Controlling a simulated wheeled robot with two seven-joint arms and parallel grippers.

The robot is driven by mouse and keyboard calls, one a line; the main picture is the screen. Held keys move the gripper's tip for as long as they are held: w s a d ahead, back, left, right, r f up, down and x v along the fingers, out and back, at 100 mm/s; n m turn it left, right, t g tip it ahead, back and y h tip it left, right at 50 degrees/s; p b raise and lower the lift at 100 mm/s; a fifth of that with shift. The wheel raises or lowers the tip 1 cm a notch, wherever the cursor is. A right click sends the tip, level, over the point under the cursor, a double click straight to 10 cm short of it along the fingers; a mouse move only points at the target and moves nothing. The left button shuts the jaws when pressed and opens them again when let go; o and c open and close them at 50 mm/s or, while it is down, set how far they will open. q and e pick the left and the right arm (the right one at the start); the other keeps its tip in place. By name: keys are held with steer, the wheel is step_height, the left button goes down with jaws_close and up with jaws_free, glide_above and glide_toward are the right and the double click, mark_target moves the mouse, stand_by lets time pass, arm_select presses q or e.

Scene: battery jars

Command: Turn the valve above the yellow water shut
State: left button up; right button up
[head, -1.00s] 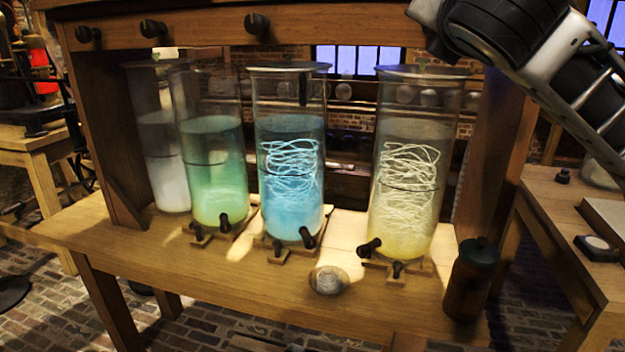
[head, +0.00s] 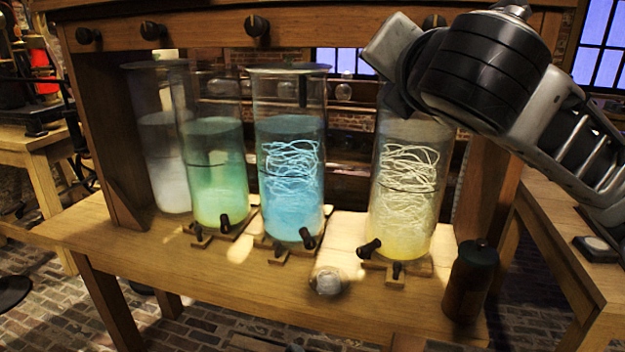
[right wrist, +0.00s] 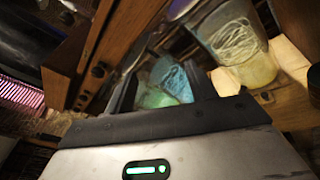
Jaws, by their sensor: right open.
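The yellow water fills the lower part of the right-hand glass jar (head: 400,225), with pale tangled threads in it; the jar also shows in the right wrist view (right wrist: 250,70). The valve above it is a dark knob (head: 434,21) on the wooden beam, partly hidden by my right arm. My right arm reaches in from the right, its grey wrist end just left of and below that knob. In the right wrist view my right gripper (right wrist: 164,90) is open, with nothing seen between its fingers. My left gripper is in neither view.
Other dark knobs (head: 256,25) sit along the beam (head: 200,27). Blue (head: 290,200), green (head: 215,170) and whitish (head: 165,165) jars stand to the left. A brown bottle (head: 470,285) and a small shiny round object (head: 328,282) stand near the bench's front.

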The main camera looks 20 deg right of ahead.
steer(key=w+a+f+m+g+y, duration=0.1)
steer(key=w+a+f+y, duration=0.1)
steer(key=f, duration=0.5)
steer(key=w+a+f+m+g+y+p, duration=0.1)
steer(key=w+a+f+m+y, duration=0.1)
steer(key=a+f+y, duration=0.2)
steer(key=shift+a+f+y, duration=0.4)
steer(key=shift+a+f, duration=1.35)
steer(key=shift+f, duration=0.5)
